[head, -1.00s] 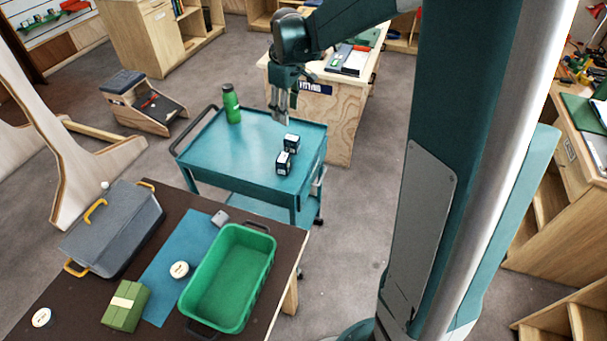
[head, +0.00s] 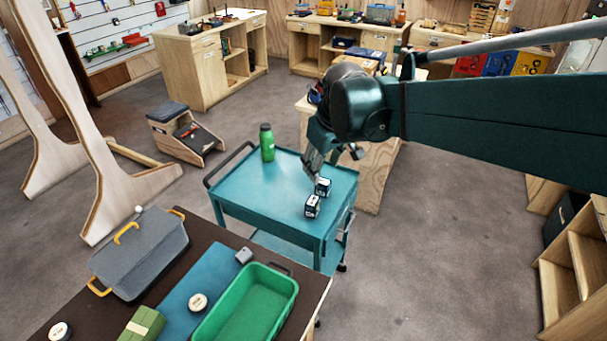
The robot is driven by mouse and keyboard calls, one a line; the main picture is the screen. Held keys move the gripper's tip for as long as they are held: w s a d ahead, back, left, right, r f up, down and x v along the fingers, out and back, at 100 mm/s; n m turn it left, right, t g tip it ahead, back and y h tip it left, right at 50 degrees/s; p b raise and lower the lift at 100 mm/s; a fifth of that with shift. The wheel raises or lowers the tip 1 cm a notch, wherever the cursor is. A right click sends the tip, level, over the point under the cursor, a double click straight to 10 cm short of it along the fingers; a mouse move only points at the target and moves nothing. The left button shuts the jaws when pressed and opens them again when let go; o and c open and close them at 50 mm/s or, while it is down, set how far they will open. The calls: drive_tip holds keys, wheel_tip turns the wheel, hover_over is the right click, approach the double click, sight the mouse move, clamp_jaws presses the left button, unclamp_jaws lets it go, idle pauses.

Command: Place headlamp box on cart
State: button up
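Two small dark boxes with white markings sit close together on the top of the teal cart (head: 250,190), near its right front corner. The farther one (head: 323,187) and the nearer one (head: 312,206) look alike; their print is too small to read, so I cannot tell which is the headlamp box. My gripper (head: 314,177) points down over the cart, its fingertips just behind and above the farther box. Contact is unclear at this size, and I cannot see a gap between the fingers.
A green bottle (head: 267,142) stands at the cart's far side. In front is a dark table with a green bin (head: 250,305), a grey lidded case (head: 140,250), a green package (head: 142,324) and round tins. The cart top's left half is clear.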

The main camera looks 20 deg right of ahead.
drive_tip(key=s+a+f+m+t, duration=0.1)
drive_tip(key=s+a, duration=0.1)
drive_tip(key=s, duration=0.7)
drive_tip(key=s+a+f+m+t, duration=0.1)
drive_tip(key=s+a+m+t, duration=0.1)
drive_tip(key=s, duration=0.7)
drive_tip(key=shift+a+m, duration=0.15)
drive_tip(key=shift+m, duration=0.15)
